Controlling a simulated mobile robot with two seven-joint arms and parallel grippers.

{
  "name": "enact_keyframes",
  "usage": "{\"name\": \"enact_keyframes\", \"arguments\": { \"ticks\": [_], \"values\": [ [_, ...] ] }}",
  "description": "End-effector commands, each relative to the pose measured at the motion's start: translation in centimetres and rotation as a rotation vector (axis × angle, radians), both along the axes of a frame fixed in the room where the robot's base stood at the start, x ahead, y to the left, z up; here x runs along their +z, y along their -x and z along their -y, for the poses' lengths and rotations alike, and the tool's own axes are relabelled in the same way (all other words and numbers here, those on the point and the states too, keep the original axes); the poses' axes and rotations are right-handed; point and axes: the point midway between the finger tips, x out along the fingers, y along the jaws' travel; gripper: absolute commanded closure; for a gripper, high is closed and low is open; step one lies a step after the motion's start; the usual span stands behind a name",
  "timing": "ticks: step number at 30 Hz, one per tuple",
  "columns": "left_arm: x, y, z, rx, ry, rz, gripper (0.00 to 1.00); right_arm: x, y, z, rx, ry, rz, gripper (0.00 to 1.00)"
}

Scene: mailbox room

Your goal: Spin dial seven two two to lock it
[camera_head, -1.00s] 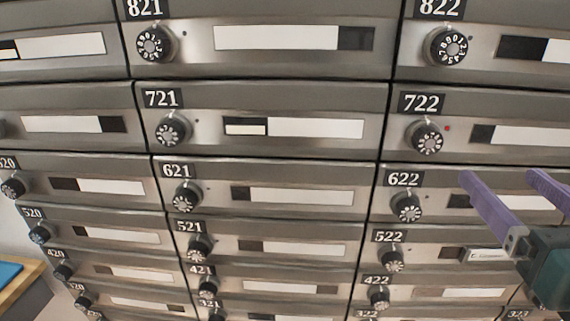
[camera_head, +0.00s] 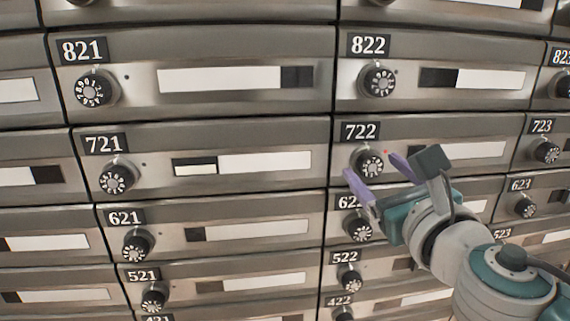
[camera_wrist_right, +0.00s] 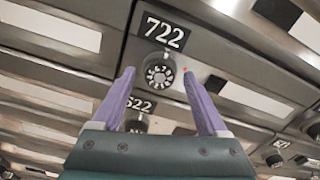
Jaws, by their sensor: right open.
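The dial of box 722 (camera_head: 371,162) is a round black knob with a numbered silver face, below its 722 label (camera_head: 360,132). A small red light (camera_head: 386,152) shows at its upper right. My right gripper (camera_head: 374,166) is open, its two purple fingers on either side of the dial in the head view. In the right wrist view, the dial (camera_wrist_right: 159,74) sits between and just beyond the open fingertips (camera_wrist_right: 157,76). Contact with the dial cannot be told. My left gripper is not in view.
Rows of grey metal mailboxes fill the view, each with a similar dial. The 822 dial (camera_head: 379,81) is above, the 622 dial (camera_head: 357,228) is below behind my fingers, and the 721 dial (camera_head: 116,180) is to the left.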

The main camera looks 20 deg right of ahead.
Motion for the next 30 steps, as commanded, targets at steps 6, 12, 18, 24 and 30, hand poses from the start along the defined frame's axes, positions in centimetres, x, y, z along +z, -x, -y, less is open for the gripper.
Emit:
{"name": "enact_keyframes", "arguments": {
  "ticks": [6,12,18,24,30],
  "values": [
    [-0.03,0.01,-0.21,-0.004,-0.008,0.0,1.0,-0.02,-0.03,0.0,0.0,-0.001,0.0,0.23],
    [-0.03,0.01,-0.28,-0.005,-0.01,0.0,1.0,-0.01,-0.02,0.01,0.0,-0.001,0.0,0.45],
    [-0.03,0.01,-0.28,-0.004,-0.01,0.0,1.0,-0.01,-0.01,0.0,0.0,-0.001,0.0,0.67],
    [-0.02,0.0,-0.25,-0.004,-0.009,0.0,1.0,0.0,-0.01,0.0,0.0,-0.001,0.0,0.9],
    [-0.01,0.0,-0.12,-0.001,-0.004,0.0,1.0,0.0,-0.01,0.0,0.0,-0.001,0.0,1.0]
  ]
}}
